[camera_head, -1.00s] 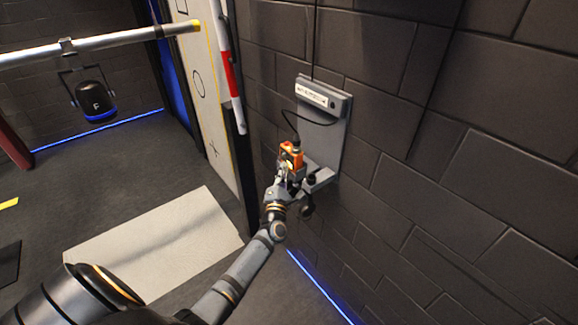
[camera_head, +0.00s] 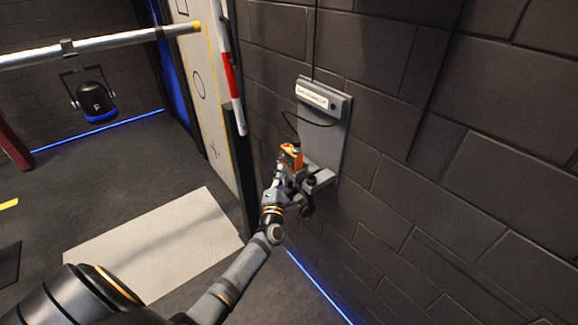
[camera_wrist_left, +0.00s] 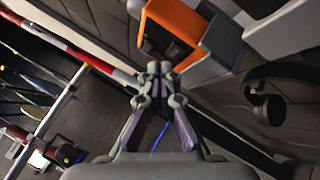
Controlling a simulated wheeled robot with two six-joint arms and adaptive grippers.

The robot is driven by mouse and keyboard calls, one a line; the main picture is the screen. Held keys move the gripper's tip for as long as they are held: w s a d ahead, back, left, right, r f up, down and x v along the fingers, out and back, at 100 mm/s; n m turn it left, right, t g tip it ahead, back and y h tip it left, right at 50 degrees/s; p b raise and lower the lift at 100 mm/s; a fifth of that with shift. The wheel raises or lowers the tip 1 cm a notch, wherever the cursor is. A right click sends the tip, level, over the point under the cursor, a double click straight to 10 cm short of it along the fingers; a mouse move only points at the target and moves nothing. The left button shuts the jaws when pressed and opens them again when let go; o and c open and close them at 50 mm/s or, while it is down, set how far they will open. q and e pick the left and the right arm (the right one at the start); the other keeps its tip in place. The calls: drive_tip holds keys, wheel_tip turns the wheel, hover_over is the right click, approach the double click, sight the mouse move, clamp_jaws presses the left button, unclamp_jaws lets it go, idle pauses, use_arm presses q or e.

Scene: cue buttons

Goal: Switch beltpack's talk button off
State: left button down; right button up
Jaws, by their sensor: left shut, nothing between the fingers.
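The beltpack (camera_head: 291,155) is an orange and dark box on a grey wall bracket (camera_head: 322,150), with a cable running up from it. It also shows large in the left wrist view (camera_wrist_left: 178,27), at the top centre. My left gripper (camera_head: 279,180) is shut and empty, just left of and below the beltpack in the head view. In the left wrist view its closed fingertips (camera_wrist_left: 159,68) are close to the beltpack's lower edge; I cannot tell whether they touch. The talk button's state cannot be made out. My right gripper is in neither view.
A headset (camera_wrist_left: 268,100) hangs beside the bracket. The dark block wall (camera_head: 450,180) is close on the right. A red and white pole (camera_head: 231,75) stands left of the bracket. A lamp (camera_head: 95,102) hangs from a pipe (camera_head: 110,40). The floor at left is mostly clear.

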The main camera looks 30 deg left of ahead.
use_arm(q)
drive_tip(key=s, duration=0.1)
drive_tip(key=s+a+p, duration=0.1)
drive_tip(key=s, duration=0.1)
drive_tip(key=s+a, duration=0.1)
drive_tip(key=s, duration=0.1)
drive_tip(key=shift+s+a+p, duration=0.15)
drive_tip(key=shift+s+p, duration=0.1)
drive_tip(key=shift+p, duration=0.15)
drive_tip(key=s+d+f+m+g+h, duration=0.25)
drive_tip(key=s+f+m, duration=0.3)
drive_tip(key=f, duration=0.55)
drive_tip(key=s+d+f+m+g+h, duration=0.25)
drive_tip(key=s+f+m, duration=0.3)
drive_tip(key=f, duration=0.65)
drive_tip(key=s+d+f+m+g+h, duration=0.1)
drive_tip(key=s+f+m+g, duration=0.5)
drive_tip(key=f, duration=0.5)
drive_tip(key=s+d+f+m+g, duration=0.1)
drive_tip(key=s+f+m, duration=0.3)
drive_tip(key=s, duration=0.5)
drive_tip(key=s+d+f+m+g, duration=0.1)
drive_tip(key=s+f+m+g, duration=0.2)
drive_tip(key=s+f, duration=0.3)
drive_tip(key=s+d+f+m+g+h, duration=0.1)
drive_tip(key=s+f+m, duration=0.4)
drive_tip(key=s, duration=0.9)
drive_tip(key=shift+d+f+g, duration=0.25)
drive_tip(key=shift+d+g, duration=0.05)
drive_tip(key=shift+g, duration=0.6)
